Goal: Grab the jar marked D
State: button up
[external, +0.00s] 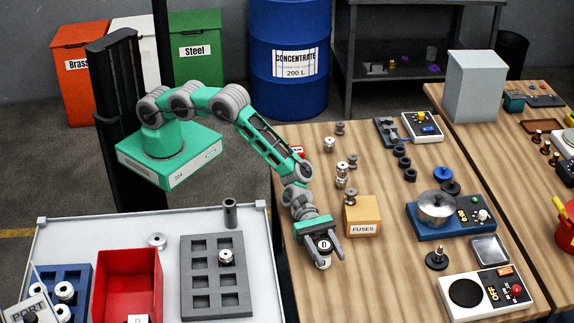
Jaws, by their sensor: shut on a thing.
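My gripper (327,255) is over the front left part of the wooden table, just in front of the fuses box.
The fuses box (362,216) stands close behind and right of my gripper. A blue hotplate with a pot (437,208) and a white control box (487,296) lie to the right. A grey slotted tray (214,290) and red bin (128,285) are on the left table.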

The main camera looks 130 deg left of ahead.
jog(key=c, duration=0.7)
jog(key=shift+r, duration=0.1)
